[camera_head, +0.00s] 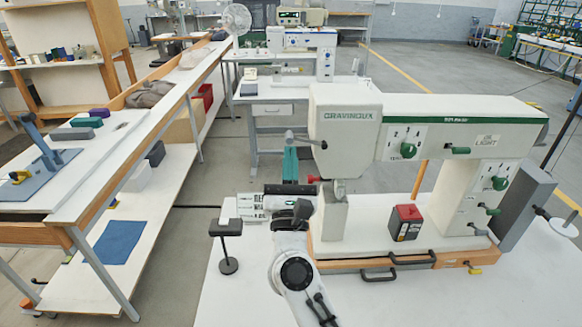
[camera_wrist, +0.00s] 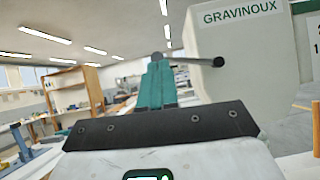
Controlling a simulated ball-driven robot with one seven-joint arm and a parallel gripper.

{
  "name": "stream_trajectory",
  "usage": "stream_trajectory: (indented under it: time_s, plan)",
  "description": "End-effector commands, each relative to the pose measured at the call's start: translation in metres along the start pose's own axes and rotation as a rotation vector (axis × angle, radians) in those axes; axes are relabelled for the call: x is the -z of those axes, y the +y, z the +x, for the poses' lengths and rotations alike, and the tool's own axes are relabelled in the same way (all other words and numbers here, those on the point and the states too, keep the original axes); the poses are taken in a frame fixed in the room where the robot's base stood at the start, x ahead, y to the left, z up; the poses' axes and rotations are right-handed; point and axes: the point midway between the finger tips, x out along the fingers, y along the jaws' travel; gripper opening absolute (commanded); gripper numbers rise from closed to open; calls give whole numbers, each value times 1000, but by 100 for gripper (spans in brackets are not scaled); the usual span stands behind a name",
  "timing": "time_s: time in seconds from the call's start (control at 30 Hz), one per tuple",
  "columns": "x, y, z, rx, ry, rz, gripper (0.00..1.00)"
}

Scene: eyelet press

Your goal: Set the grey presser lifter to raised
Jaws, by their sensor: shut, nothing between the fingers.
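The grey presser lifter (camera_head: 303,139) is a thin lever on the left side of the white GRAVINOUX machine head (camera_head: 345,125). It sticks out to the left from a dark round hub, close to level, with a small knob at its free end. The lifter also shows in the wrist view (camera_wrist: 190,60), crossing just beyond my fingertips. My gripper (camera_head: 290,151) has teal fingers, shut together and empty. The fingers (camera_wrist: 157,65) point up at the lifter's knob end, just below or against it; I cannot tell whether they touch.
A red knob (camera_head: 312,179) sits just right of my fingers. The machine's green knobs (camera_head: 408,150) and a red box (camera_head: 405,222) are farther right. A small black-topped stand (camera_head: 226,228) is left of my wrist. The white tabletop (camera_head: 400,300) in front is mostly clear.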

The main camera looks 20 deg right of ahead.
Motion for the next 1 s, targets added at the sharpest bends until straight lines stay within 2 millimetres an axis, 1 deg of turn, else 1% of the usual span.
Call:
stream_trajectory:
  time_s: [0.23,0.67,0.83,1.0]
  plan:
    - [-2,0,2,18,-1,28,0]
    - [-2,0,1,19,-1,27,0]
    - [8,-1,-5,19,-1,27,0]
    - [28,-2,-16,20,0,27,0]
